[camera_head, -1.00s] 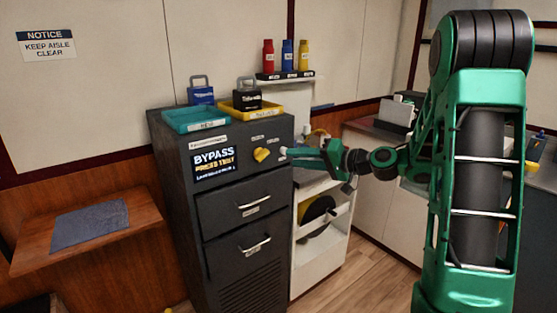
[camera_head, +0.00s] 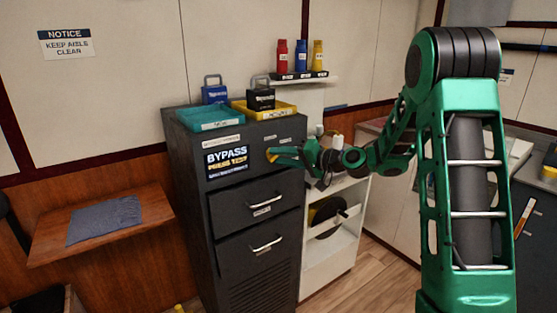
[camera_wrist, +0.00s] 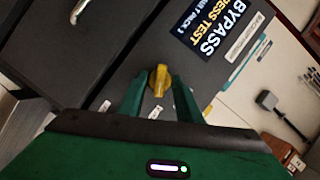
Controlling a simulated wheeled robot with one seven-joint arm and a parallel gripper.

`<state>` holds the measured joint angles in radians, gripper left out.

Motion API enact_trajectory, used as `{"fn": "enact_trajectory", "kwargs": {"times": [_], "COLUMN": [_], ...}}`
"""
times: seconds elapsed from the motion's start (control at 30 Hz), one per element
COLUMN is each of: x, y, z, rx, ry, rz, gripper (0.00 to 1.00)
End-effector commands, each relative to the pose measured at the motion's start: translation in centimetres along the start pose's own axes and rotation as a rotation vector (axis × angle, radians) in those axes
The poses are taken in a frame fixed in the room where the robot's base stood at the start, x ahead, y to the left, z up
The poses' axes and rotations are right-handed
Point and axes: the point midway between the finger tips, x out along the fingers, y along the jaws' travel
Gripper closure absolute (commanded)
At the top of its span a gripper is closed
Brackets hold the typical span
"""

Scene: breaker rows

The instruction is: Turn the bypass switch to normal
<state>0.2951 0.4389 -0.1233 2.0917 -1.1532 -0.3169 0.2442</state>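The bypass switch is a yellow knob (camera_head: 272,154) on the front of a dark cabinet (camera_head: 228,245), right of a screen (camera_head: 227,161) reading "BYPASS" and "PRESS TEST". My gripper (camera_head: 284,156) is at the knob and partly covers it in the head view. In the wrist view the knob (camera_wrist: 160,79) lies between the tips of my green fingers (camera_wrist: 158,90), one on each side. The fingers are apart, with a gap visible beside the knob; contact is not clear. Small labels sit around the knob, too small to read.
Drawer handles (camera_head: 264,203) stick out below the screen. A teal tray (camera_head: 212,118), a yellow tray (camera_head: 285,110) and padlocks (camera_head: 215,91) are on the cabinet top. A white shelf unit (camera_head: 347,240) stands close on the right. A wooden shelf with a grey cloth (camera_head: 105,219) is at left.

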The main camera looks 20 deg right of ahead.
Motion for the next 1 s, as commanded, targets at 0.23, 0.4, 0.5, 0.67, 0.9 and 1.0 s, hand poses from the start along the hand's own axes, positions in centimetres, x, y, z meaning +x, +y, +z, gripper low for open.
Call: {"fn": "enact_trajectory", "kwargs": {"times": [0.23,0.4,0.5,0.67,0.9,1.0], "x": [-0.02,0.36,0.03,-0.17,-0.28,-0.26], "y": [-0.02,-0.35,-0.1,-0.08,-0.19,-0.32], "z": [0.0,0.47,0.12,-0.06,-0.17,-0.15], "rx": [0.0,0.0,-0.004,-0.035,-0.164,-0.243], "ry": [0.0,-0.001,0.0,0.0,0.002,0.002], "rz": [0.0,0.0,0.002,0.014,0.069,0.101], "gripper": [0.93,1.0,1.0,1.0,1.0,1.0]}}
